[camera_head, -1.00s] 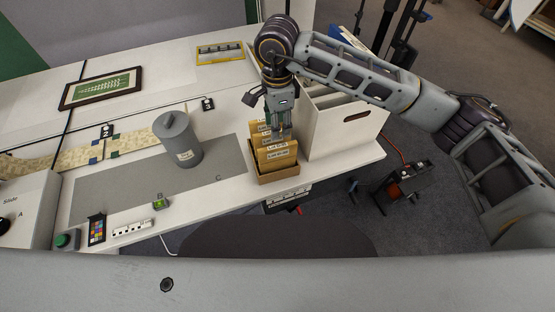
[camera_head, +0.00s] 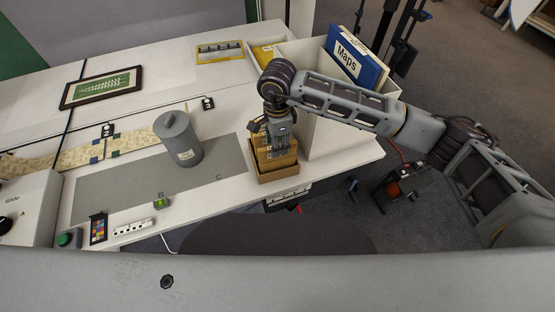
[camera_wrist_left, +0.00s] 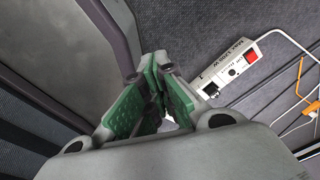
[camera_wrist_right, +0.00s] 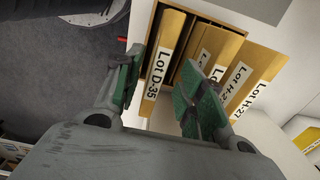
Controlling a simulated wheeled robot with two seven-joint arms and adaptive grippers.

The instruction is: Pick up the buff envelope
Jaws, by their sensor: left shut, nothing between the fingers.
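Several buff envelopes with white label strips stand in a small brown box on the table's front edge in the head view. In the right wrist view the envelope labelled Lot D-35 (camera_wrist_right: 155,78) is nearest the fingers, with others labelled Lot H (camera_wrist_right: 240,85) to its right. My right gripper (camera_head: 282,150) is over the box (camera_head: 278,174), pointing down and partly hiding the envelopes. In the right wrist view its green-padded fingers (camera_wrist_right: 160,97) are apart, with Lot D-35 showing in the gap; contact cannot be told. My left gripper (camera_wrist_left: 155,90) is shut and empty above the floor.
A white bin (camera_head: 333,139) stands right behind the box, with a blue Maps binder (camera_head: 355,58) beyond. A grey canister (camera_head: 179,141) stands on the grey mat (camera_head: 115,187) to the left. A power strip (camera_wrist_left: 238,67) lies below my left gripper.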

